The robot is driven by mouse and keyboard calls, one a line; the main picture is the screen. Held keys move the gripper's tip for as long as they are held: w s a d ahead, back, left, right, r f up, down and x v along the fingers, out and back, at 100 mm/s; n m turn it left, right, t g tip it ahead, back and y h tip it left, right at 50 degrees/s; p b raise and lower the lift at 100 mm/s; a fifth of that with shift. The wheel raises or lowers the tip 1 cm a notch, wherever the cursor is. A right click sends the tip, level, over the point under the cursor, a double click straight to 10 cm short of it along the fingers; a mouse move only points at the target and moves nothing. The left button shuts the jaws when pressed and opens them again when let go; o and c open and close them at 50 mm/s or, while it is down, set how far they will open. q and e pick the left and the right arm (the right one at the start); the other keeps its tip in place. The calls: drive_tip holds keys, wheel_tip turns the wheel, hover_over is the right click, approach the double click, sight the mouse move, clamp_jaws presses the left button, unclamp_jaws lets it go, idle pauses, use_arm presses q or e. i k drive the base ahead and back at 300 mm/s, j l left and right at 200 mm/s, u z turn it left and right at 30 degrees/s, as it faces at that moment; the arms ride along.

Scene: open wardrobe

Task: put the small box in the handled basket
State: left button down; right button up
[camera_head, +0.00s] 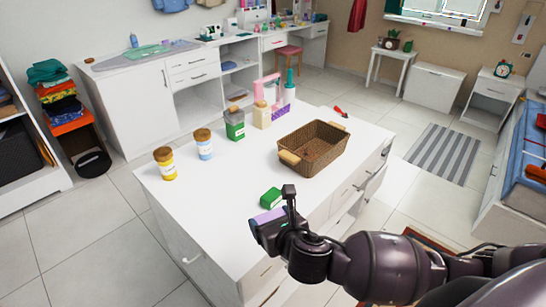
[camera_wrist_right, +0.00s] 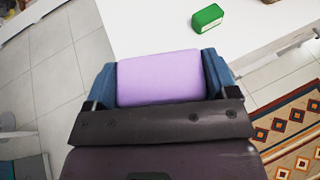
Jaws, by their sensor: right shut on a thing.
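My right gripper (camera_head: 266,222) is shut on a lilac box (camera_head: 270,215), held at the near edge of the white island. In the right wrist view the lilac box (camera_wrist_right: 158,78) fills the space between the blue fingers of the right gripper (camera_wrist_right: 160,82). The brown woven basket (camera_head: 335,155) with light wooden handles stands upright on the island, beyond the gripper and to its right. Some small dark reddish thing seems to lie inside; I cannot tell what. A small green box (camera_head: 271,198) lies on the island just beyond the gripper; it also shows in the right wrist view (camera_wrist_right: 208,17). My left gripper is not in view.
On the white island (camera_head: 220,190) stand a yellow jar (camera_head: 165,165), a blue-white jar (camera_head: 203,145), a green container (camera_head: 235,126) and a cream bottle (camera_head: 262,116). A red-handled tool (camera_head: 341,112) lies behind the basket.

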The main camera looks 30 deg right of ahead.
sight(321, 149)
drive_tip(key=k, duration=0.75)
drive_tip(key=k+z, duration=0.15)
drive_tip(key=z, duration=0.25)
drive_tip(key=k+z, duration=0.15)
drive_tip(key=z, duration=0.2)
drive_tip(key=i+z, duration=0.1)
drive_tip(key=z, duration=0.95)
drive_tip(key=i+j, duration=0.1)
drive_tip(key=j, duration=0.4)
drive_tip(key=i+j, duration=0.1)
drive_tip(key=j, duration=0.45)
drive_tip(key=i+j, duration=0.1)
drive_tip(key=j, duration=0.4)
drive_tip(key=i+j, duration=0.1)
drive_tip(key=j, duration=0.45)
drive_tip(key=i+j, duration=0.1)
drive_tip(key=j, duration=0.4)
drive_tip(key=i+j, duration=0.1)
drive_tip(key=j, duration=0.45)
drive_tip(key=i+j, duration=0.1)
drive_tip(key=j, duration=0.4)
drive_tip(key=z, duration=0.05)
